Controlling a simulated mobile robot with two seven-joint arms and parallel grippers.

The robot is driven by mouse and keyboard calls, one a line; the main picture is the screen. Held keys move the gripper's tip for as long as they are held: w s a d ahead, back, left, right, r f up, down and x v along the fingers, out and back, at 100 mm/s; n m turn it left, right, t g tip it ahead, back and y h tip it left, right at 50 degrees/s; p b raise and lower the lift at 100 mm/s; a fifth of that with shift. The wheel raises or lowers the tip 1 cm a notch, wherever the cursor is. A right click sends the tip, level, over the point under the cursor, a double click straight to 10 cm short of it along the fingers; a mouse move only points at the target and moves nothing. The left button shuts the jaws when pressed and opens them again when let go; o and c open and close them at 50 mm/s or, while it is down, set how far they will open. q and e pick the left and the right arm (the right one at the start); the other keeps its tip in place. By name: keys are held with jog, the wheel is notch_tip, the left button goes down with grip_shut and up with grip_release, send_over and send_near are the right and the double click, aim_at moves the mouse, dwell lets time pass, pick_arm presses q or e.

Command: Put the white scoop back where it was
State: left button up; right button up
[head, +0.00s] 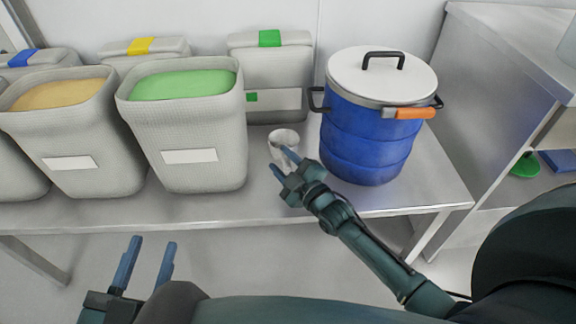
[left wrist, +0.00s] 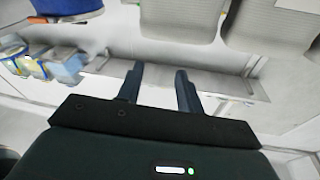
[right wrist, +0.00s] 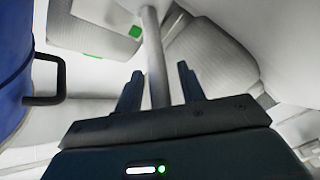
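The white scoop (head: 284,138) shows as a small pale cup on the steel table, between the green-filled bin (head: 190,135) and the blue drum (head: 362,135). My right gripper (head: 283,162) is at the scoop, its fingers apart and hiding the scoop's lower part. In the right wrist view a grey rod (right wrist: 156,65) runs between the spread fingers with gaps on both sides. I cannot tell if it is the scoop's handle. My left gripper (head: 152,246) is open and empty in front of the table; its spread fingers also show in the left wrist view (left wrist: 158,80).
A tan-filled bin (head: 75,140) stands left of the green-filled one. Lidded bins with blue, yellow and green (head: 270,65) tags stand behind. The drum has a white lid (head: 382,80) and an orange grip. Shelving (head: 510,80) is at the right. The table's front strip (head: 110,212) is clear.

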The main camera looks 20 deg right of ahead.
jog(key=shift+s+r, duration=0.15)
jog(key=shift+s, duration=0.05)
pick_arm(q)
jog(key=a+g+y+p, duration=0.1)
jog(key=p, duration=0.2)
jog(key=shift+w+f+n+y, duration=0.1)
jog(key=shift+n+y, duration=0.2)
jog(key=shift+n, duration=0.1)
pick_arm(e)
jog(key=v, duration=1.1)
jog(key=shift+s+d, duration=0.15)
jog(key=shift+s, duration=0.15)
